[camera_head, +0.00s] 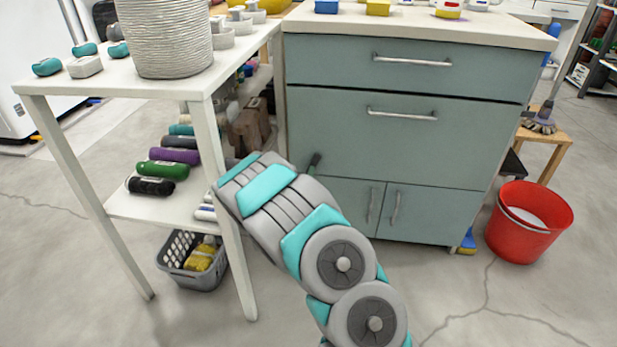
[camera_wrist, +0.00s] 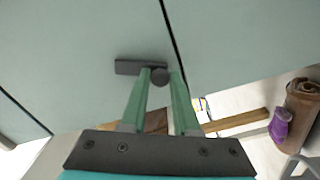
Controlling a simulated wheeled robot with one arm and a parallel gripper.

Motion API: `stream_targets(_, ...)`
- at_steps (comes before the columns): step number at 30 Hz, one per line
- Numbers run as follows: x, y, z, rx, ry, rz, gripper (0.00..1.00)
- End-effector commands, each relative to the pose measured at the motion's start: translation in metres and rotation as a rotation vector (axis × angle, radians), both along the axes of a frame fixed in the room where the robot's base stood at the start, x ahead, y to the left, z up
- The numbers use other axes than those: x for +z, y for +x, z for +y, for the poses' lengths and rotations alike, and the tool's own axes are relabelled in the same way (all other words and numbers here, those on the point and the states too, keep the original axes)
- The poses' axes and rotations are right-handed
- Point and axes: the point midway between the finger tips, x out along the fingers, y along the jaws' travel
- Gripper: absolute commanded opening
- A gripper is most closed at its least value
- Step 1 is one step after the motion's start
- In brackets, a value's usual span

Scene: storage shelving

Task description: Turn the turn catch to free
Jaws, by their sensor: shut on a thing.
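The turn catch (camera_wrist: 128,67) is a dark grey bar with a round knob, on a pale green cabinet panel in the wrist view. Its bar points left in that view, away from the dark seam beside the knob. My gripper (camera_wrist: 159,73) has its two green fingertips shut on the knob end of the catch, one on each side. In the head view my arm reaches to the left side of the grey-green cabinet (camera_head: 400,150).
A white table (camera_head: 115,78) with a ribbed basket (camera_head: 165,40) stands close to the left of my arm. A grey crate (camera_head: 190,272) sits beneath it. A red bucket (camera_head: 528,222) stands right of the cabinet. The floor in front of the cabinet is clear.

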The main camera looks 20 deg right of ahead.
Motion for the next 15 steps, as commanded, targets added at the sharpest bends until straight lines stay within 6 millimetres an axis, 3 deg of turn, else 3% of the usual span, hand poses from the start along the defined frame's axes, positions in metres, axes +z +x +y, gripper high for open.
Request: stream_targets(15, -0.0013, 0.0, 0.0002, 0.001, -0.305, 0.206, 0.0)
